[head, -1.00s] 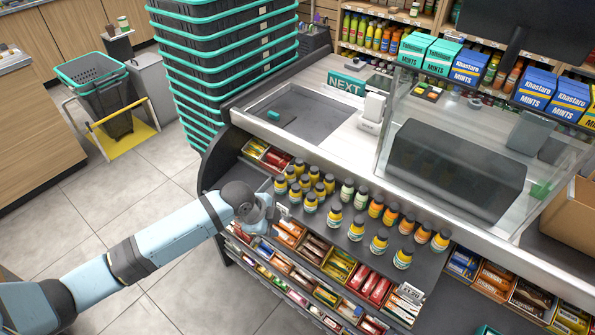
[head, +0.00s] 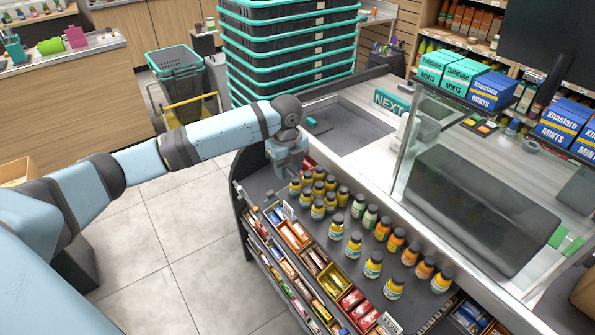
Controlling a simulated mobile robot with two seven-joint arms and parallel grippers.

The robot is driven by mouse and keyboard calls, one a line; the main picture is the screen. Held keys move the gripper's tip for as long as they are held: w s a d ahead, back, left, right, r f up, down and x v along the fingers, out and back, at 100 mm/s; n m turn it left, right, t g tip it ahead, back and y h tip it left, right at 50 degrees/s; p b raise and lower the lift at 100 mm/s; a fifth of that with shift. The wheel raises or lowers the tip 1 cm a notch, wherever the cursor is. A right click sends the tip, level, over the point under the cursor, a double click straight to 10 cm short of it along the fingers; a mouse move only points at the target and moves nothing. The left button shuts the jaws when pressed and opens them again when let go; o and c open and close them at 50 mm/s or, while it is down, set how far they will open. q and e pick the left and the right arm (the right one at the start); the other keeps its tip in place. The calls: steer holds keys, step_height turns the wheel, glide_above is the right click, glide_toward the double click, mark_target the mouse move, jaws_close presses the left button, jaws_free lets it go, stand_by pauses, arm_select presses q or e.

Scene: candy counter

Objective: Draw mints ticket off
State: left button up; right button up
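My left gripper (head: 287,165) points down over the back left end of the bottle shelf, behind the yellow bottles. Its fingertips are small and partly hidden, so I cannot tell their opening or whether they hold anything. A small white ticket (head: 288,210) stands at the shelf's front edge, apart from the gripper. Another white price ticket (head: 390,325) stands lower, at the picture's bottom edge. Their print is not readable. Mints boxes, teal (head: 437,66) and blue (head: 492,91), stand in a row above the counter glass. My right gripper is out of view.
Several yellow, green and orange bottles (head: 355,243) stand on the shelf, close to the gripper. Candy trays (head: 293,235) sit below. Stacked baskets (head: 290,60) rise behind my arm. A glass screen (head: 405,150) borders the counter. The floor at left (head: 165,245) is clear.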

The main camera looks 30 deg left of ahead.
mark_target(288, 205)
arm_select(q)
step_height(288, 205, down, 14)
steer(key=shift+a+r, duration=0.1)
steer(key=shift+a, duration=0.05)
stand_by(0.4)
steer(key=shift+c, duration=0.4)
jaws_close()
